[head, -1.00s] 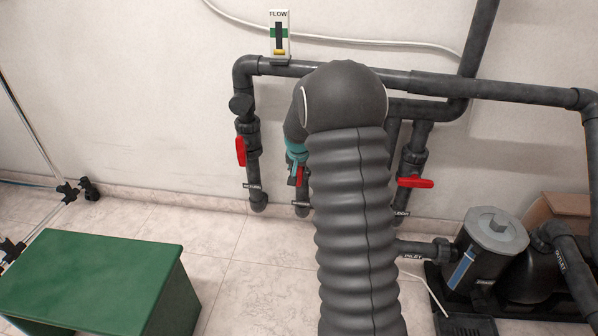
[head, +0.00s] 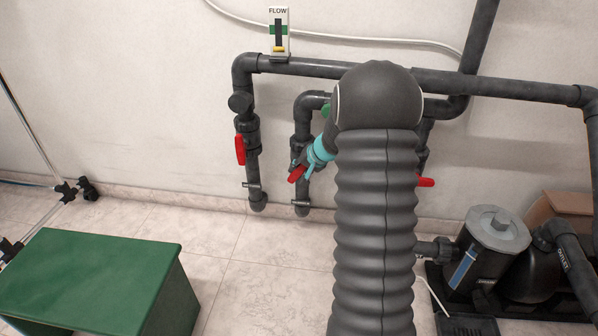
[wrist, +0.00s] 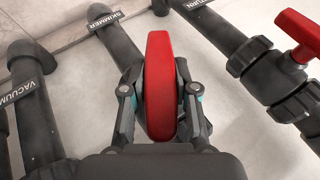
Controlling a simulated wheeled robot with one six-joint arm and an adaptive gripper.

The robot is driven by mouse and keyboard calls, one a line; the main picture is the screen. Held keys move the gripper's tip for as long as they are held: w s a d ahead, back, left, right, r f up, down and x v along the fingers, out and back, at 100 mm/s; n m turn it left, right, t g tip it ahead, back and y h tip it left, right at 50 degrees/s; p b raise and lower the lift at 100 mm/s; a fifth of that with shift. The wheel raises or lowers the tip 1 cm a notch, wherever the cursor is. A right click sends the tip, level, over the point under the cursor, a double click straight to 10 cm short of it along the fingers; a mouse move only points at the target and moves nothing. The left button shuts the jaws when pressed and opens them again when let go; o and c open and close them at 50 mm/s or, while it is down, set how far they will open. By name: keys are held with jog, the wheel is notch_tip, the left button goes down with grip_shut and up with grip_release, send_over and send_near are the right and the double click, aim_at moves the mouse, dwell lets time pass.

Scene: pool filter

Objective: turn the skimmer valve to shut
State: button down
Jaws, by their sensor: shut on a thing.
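The skimmer valve's red handle (wrist: 160,88) stands between the two fingers of my gripper (wrist: 161,100) in the wrist view. The fingers are shut on it from both sides. The dark pipe labelled SKIMMER (wrist: 105,17) runs behind it, and the handle lies at an angle to that pipe. In the head view, the gripper (head: 305,166) reaches down-left to the red handle (head: 296,175) on the middle pipe, where the handle is tilted. My arm hides part of the pipework, and the valve body is mostly hidden in the wrist view.
Another red handle (head: 240,150) hangs upright on the left pipe; one (head: 426,182) points sideways at right. A pipe labelled VACUUM (wrist: 22,92) is beside the skimmer pipe. A green bench (head: 95,270) stands front left, and a pump (head: 490,245) at right. Floor between is clear.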

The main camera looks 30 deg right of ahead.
jog(key=m+t+y, duration=0.1)
jog(key=t+y, duration=0.2)
jog(key=y, duration=0.1)
jog(key=shift+f+t, duration=0.1)
jog(key=shift+t, duration=0.3)
jog(key=m+t+y, duration=0.2)
jog(key=t+y, duration=0.1)
jog(key=shift+t+y, duration=0.3)
dwell(0.3)
jog(key=c, duration=0.9)
grip_release()
jog(key=shift+s, duration=0.1)
jog(key=v, duration=1.1)
jog(key=shift+s+d+f, duration=0.1)
jog(key=shift+s+d, duration=0.05)
jog(key=shift+s, duration=0.25)
